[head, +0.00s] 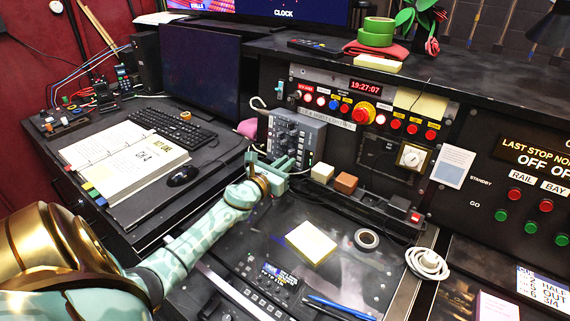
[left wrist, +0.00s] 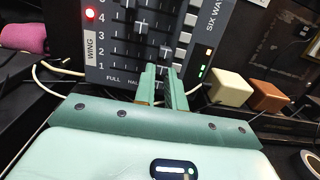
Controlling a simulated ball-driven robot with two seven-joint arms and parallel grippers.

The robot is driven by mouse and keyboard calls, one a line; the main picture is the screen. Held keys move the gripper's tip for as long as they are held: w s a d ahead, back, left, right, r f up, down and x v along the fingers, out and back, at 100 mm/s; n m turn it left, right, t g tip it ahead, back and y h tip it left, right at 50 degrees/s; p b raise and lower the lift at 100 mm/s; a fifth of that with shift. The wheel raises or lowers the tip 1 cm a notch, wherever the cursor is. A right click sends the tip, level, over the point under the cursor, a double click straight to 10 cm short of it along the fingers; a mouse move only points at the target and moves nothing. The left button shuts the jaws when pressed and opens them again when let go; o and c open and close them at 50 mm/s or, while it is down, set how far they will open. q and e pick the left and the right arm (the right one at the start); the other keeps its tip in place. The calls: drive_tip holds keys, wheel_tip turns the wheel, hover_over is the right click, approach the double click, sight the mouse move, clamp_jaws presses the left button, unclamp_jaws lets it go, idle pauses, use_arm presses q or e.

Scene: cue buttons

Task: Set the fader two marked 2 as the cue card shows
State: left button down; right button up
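The grey fader box (head: 294,138), marked WING and SIX WAY, stands upright at the back of the desk. In the left wrist view its face (left wrist: 122,48) shows numbered rows and the words FULL and HALF. A fader knob (left wrist: 166,53) sits just beyond my fingertips, apparently in row 2. My left gripper (head: 285,165) is in front of the box's lower part. In the left wrist view its fingers (left wrist: 161,72) are close together with a narrow gap; contact with the knob is unclear. A card (head: 543,288) at the lower right reads HALF, OUT, 3/4. My right gripper is not seen.
Beige (head: 322,172) and brown (head: 346,183) blocks stand right of the box. A pink object (head: 247,128) and white cable lie left of it. A yellow pad (head: 312,243), tape roll (head: 367,239) and blue pens (head: 342,307) lie on the front desk.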

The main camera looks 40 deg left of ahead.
sight(285, 153)
use_arm(q)
drive_tip(key=shift+s+a+f+b, duration=0.1)
drive_tip(key=shift+a+f+b, duration=0.1)
drive_tip(key=shift+a+b, duration=0.75)
drive_tip(key=shift+a, duration=0.55)
drive_tip(key=shift+r, duration=0.2)
drive_tip(key=c, duration=1.4)
unclamp_jaws()
drive_tip(key=shift+c, duration=0.2)
drive_tip(key=s, duration=0.5)
drive_tip(key=s+d, duration=0.1)
drive_tip(key=s, duration=1)
drive_tip(key=shift+s+d, duration=0.2)
drive_tip(key=shift+d, duration=0.2)
